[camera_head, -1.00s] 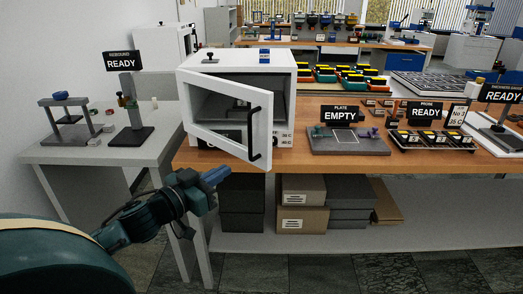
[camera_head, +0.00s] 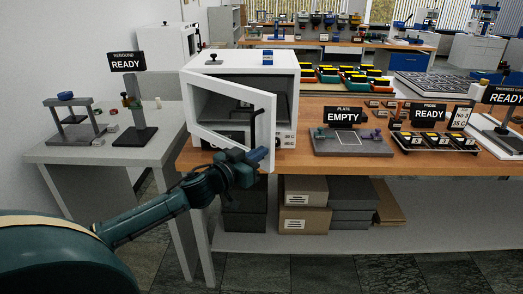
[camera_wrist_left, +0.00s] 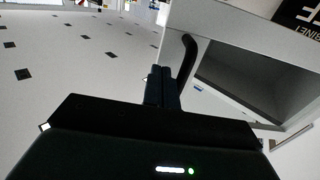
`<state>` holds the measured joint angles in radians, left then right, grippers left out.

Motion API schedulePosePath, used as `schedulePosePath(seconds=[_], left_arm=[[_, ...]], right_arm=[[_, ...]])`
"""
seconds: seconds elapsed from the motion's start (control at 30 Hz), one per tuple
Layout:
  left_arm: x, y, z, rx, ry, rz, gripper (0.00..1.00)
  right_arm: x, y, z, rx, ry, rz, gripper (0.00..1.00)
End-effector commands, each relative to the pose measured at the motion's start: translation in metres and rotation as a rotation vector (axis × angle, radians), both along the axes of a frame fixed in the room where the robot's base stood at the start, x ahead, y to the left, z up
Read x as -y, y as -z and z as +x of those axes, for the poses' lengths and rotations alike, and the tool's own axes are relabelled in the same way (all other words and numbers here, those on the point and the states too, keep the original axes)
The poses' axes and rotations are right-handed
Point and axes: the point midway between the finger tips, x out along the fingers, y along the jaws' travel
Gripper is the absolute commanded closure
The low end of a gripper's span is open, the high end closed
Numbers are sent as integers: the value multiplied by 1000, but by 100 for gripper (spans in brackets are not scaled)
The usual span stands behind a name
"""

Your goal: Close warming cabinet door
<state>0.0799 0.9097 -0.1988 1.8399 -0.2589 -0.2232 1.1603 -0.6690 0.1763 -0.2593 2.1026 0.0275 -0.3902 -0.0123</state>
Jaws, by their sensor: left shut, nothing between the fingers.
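The white warming cabinet (camera_head: 240,62) stands on the wooden bench. Its white-framed door with a window (camera_head: 222,117) hangs open toward me, hinged at the left. The dark vertical door handle (camera_head: 256,122) is near the door's free edge at the right. My left gripper (camera_head: 262,157) is shut and empty, in front of the lower free end of the door and covering the handle's lower end. In the left wrist view the shut fingers (camera_wrist_left: 161,88) are beside the curved black handle (camera_wrist_left: 187,60); I cannot tell whether they touch it. My right gripper is out of view.
The wooden bench (camera_head: 300,165) has its front edge just below the door. An EMPTY plate stand (camera_head: 350,143) is to the right of the cabinet. A grey side table (camera_head: 95,152) with a REBOUND stand is at the left. Boxes (camera_head: 305,190) sit on the shelf below.

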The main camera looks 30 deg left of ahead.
Motion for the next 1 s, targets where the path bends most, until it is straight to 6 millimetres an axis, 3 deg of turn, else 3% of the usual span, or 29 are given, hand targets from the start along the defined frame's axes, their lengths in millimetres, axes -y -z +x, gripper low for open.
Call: schedulePosePath(seconds=[0.2,0.73,0.87,1.0], left_arm=[[2,0,12,0,0,-1,100],[4,0,18,2,-11,-2,100],[7,-1,31,3,-42,-5,100],[12,0,56,4,-103,-10,100]], right_arm=[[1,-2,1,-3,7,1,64],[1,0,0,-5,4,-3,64],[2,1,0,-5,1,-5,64],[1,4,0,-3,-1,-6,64]])
